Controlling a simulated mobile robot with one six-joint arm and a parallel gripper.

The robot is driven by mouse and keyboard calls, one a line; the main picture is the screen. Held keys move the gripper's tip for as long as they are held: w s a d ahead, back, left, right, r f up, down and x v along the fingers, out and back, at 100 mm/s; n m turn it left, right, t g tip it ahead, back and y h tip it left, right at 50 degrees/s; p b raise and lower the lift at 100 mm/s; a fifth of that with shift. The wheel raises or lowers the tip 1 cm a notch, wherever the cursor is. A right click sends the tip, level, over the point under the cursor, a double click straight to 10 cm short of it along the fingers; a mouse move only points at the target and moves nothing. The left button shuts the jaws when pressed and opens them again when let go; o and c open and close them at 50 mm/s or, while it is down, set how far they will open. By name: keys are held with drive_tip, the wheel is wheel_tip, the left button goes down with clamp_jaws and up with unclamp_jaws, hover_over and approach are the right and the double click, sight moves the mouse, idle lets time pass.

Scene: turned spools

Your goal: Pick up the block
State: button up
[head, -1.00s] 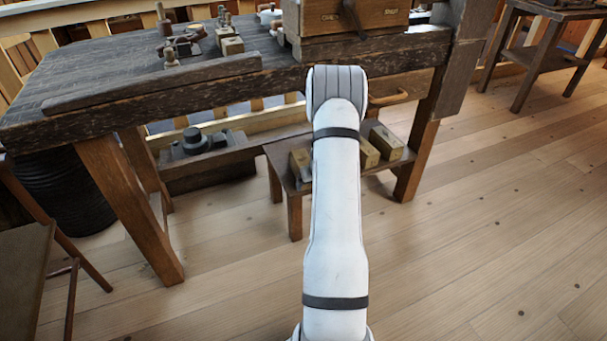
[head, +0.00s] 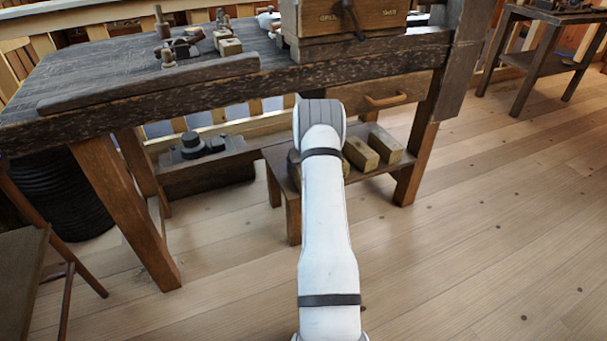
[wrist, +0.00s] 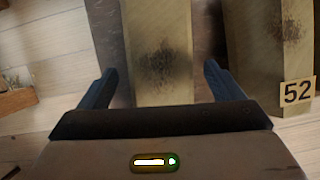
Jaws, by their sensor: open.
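In the wrist view my gripper (wrist: 159,72) is open, with one dark finger on each side of a pale, worn wooden block (wrist: 157,40). The block has a dark smudge on its face, and gaps show between it and both fingers. A second similar block (wrist: 268,45) with a "52" tag stands to the right. In the head view two wooden blocks (head: 360,153) (head: 385,145) sit on a low stool (head: 293,215) under the bench. Another block (head: 293,166) is partly behind my arm. My gripper is hidden there, and I cannot tell which block it straddles.
The heavy workbench (head: 110,105) overhangs the stool, with a wooden drawer (head: 385,98) above the blocks. A bench leg (head: 418,150) stands to the right of the stool. The plank floor (head: 470,240) is open at the right.

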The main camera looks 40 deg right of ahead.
drive_tip(key=b+x, duration=0.1)
drive_tip(key=x, duration=0.3)
drive_tip(key=shift+s+f, duration=0.1)
drive_tip(key=shift+f, duration=0.15)
drive_tip(key=shift+r, duration=0.1)
drive_tip(key=shift+c, duration=0.6)
drive_tip(key=c, duration=1)
drive_tip(key=shift+c, duration=0.8)
drive_tip(key=shift+r, duration=0.1)
